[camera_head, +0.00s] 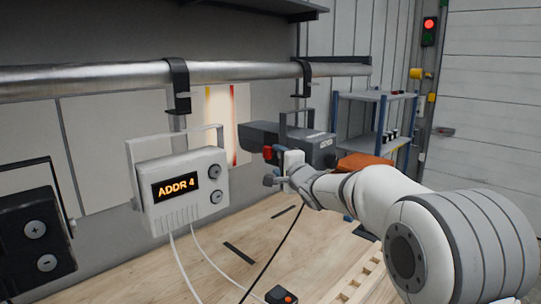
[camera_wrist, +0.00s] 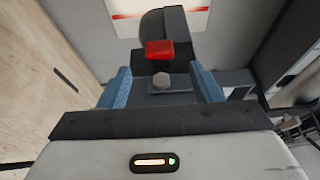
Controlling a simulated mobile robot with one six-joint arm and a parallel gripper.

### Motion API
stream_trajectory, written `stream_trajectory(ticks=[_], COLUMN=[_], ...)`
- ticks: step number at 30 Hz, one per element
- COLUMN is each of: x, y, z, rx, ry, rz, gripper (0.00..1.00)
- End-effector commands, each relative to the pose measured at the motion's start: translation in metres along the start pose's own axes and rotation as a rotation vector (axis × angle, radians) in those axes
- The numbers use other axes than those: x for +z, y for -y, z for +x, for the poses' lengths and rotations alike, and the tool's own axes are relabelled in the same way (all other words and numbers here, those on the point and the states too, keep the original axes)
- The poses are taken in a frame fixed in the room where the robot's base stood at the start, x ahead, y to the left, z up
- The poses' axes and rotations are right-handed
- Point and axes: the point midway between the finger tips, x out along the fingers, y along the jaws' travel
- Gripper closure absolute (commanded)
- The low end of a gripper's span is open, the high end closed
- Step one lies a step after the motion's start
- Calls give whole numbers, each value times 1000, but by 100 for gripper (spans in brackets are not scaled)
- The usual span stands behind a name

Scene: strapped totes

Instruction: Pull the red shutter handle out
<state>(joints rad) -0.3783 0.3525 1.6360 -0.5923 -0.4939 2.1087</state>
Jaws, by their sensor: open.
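The red shutter handle (camera_wrist: 160,49) is a small block on the front of a dark grey device (camera_wrist: 190,26). In the head view the handle (camera_head: 267,153) shows at the near left end of that device (camera_head: 320,150), partly beside my gripper (camera_head: 276,170). In the wrist view the two blue fingers of my gripper (camera_wrist: 161,72) are spread wide, with the handle ahead and centred in the gap. A grey hexagonal knob (camera_wrist: 161,79) on a dark plate shows just below the handle. No contact between the fingers and the handle is visible.
A metal rail (camera_head: 110,78) crosses above the device. A white "ADDR 4" box (camera_head: 180,190) hangs to the left, and a black box (camera_head: 35,235) further left. A wooden bench (camera_head: 240,225) lies below, with cables and a small button box (camera_head: 281,295). A shelf (camera_head: 375,115) stands behind.

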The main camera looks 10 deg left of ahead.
Motion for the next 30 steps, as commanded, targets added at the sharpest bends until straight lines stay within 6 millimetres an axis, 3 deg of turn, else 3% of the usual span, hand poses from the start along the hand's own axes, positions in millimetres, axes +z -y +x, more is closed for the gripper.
stream_trajectory(ticks=[6, 13, 24, 30], x=[0, 0, 1, 1], y=[1, 1, 0, 0], z=[34, 59, 64, 64], rx=[1, 2, 2, 2], ry=[0, -1, -1, -1], rz=[-1, -1, -2, -2], gripper=[42, 42, 42, 57])
